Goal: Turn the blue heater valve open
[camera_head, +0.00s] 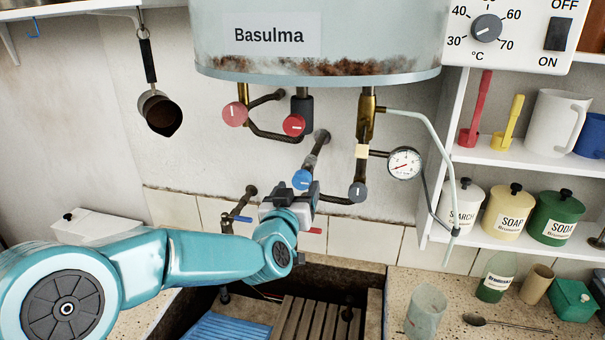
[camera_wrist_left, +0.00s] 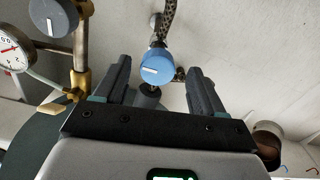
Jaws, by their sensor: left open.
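The blue heater valve (camera_head: 302,180) is a round knob with a white mark, on a dark pipe below the rusty boiler (camera_head: 320,66). My left gripper (camera_head: 299,190) is just in front of and below the knob in the head view, its fingers open. In the left wrist view the blue knob (camera_wrist_left: 157,66) shows between the two spread fingers, with gaps on both sides. I cannot tell how deep the knob sits between them; no finger visibly touches it. The knob's white mark looks near-level in the wrist view. My right gripper is not in view.
Two red knobs (camera_head: 235,114) (camera_head: 293,125), a grey knob (camera_head: 357,192) and a pressure gauge (camera_head: 404,163) sit on nearby pipes. A red-handled tap (camera_head: 312,231) is below the gripper. The stone trough (camera_head: 370,278) lies underneath; shelves with canisters stand at right.

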